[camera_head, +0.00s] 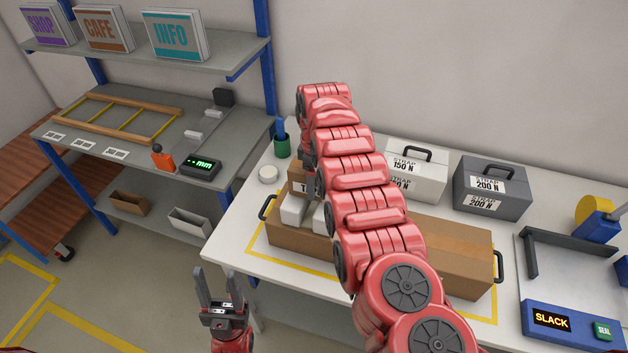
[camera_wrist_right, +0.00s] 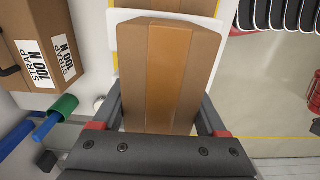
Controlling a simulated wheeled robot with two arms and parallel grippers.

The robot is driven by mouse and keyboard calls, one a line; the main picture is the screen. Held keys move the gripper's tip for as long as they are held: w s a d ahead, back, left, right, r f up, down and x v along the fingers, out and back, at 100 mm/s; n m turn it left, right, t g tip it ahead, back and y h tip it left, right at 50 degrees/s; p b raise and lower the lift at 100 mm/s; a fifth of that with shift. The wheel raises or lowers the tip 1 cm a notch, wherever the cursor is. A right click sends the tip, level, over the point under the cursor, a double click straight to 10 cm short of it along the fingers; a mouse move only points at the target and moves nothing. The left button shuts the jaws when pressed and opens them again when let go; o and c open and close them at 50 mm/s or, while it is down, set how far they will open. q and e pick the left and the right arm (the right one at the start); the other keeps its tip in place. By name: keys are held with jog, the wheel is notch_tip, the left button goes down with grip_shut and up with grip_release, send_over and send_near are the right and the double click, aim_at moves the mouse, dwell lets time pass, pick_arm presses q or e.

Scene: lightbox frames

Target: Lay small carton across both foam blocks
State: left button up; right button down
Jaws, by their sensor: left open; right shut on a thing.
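My right gripper (camera_wrist_right: 163,118) is shut on the small brown carton (camera_wrist_right: 165,75), which has a lighter tape band. In the head view my right arm hides most of that gripper and the carton. Two white foam blocks lie on the large brown carton (camera_head: 450,250): the left block (camera_head: 293,212) and the right block (camera_head: 320,219), partly behind my arm. White foam (camera_wrist_right: 226,30) also shows behind the held carton in the right wrist view. Whether the held carton touches the foam cannot be told. My left gripper (camera_head: 220,290) is open and empty, in front of the table.
A brown 100 N strap box (camera_wrist_right: 40,45) stands close by. The white 150 N box (camera_head: 416,177) and grey 200 N box (camera_head: 490,190) stand behind. A green cup (camera_head: 282,147) and white roll (camera_head: 268,173) are left. A blue SLACK panel (camera_head: 570,325) is right.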

jog(key=shift+a+f, duration=0.3)
jog(key=shift+f, duration=0.05)
grip_release()
jog(key=shift+d, duration=0.15)
jog(key=shift+r, duration=0.1)
